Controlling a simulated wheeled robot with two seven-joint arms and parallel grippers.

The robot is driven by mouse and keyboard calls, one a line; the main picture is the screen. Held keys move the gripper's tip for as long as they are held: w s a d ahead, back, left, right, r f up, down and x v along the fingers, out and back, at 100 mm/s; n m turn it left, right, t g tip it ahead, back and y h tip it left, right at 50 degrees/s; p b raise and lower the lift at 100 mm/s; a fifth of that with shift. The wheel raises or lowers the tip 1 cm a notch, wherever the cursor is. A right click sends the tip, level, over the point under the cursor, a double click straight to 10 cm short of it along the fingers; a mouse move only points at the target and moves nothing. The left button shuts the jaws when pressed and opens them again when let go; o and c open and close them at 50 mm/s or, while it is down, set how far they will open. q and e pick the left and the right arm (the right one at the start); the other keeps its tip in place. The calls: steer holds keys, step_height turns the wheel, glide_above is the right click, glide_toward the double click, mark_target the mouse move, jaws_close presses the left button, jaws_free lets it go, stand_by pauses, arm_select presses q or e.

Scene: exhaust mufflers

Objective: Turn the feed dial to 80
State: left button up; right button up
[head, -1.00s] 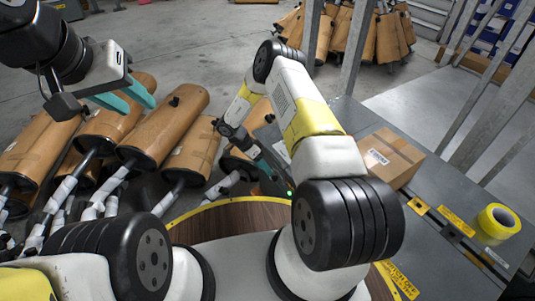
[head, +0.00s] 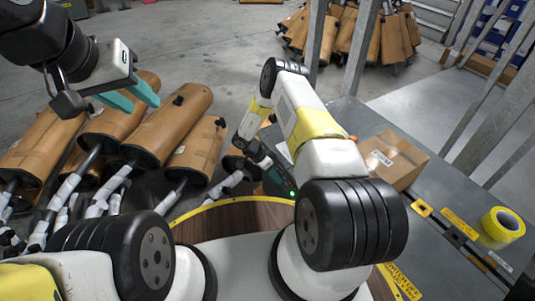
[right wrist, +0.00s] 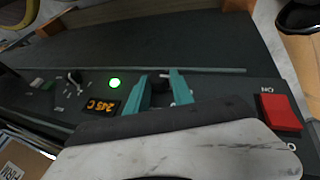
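In the right wrist view a dark control panel (right wrist: 215,88) carries a dark knob (right wrist: 160,86) between the teal fingertips of my right gripper (right wrist: 163,82). The fingers stand apart, one on each side of the knob; whether they touch it cannot be told. Another black knob (right wrist: 75,77) with small marks around it sits further left. No dial label or pointer setting is readable. In the head view my right gripper (head: 275,170) is low behind my right arm and mostly hidden. My left gripper (head: 132,97) is open and empty, raised above the mufflers.
Wrapped mufflers (head: 165,128) lie at left. A cardboard box (head: 394,158) and yellow tape (head: 502,225) stand on the grey bench (head: 445,250).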

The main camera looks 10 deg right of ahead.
jaws_close()
steer(key=shift+s+r+m+t+y, duration=0.15)
steer(key=shift+t+y, duration=0.1)
steer(key=shift+t, duration=0.45)
steer(key=shift+s+f+m+t+y, duration=0.15)
steer(key=shift+t+y, duration=0.1)
steer(key=shift+t, duration=0.45)
steer(key=shift+s+d+m+t+y, duration=0.15)
steer(key=shift+t+y, duration=0.15)
steer(key=shift+t, duration=0.45)
steer(key=shift+s+d+m+t+y, duration=0.15)
steer(key=shift+t+y, duration=0.15)
steer(key=shift+t, duration=0.45)
steer(key=shift+a+t, duration=0.1)
steer(key=shift+t, duration=0.5)
steer(key=shift+m, duration=0.3)
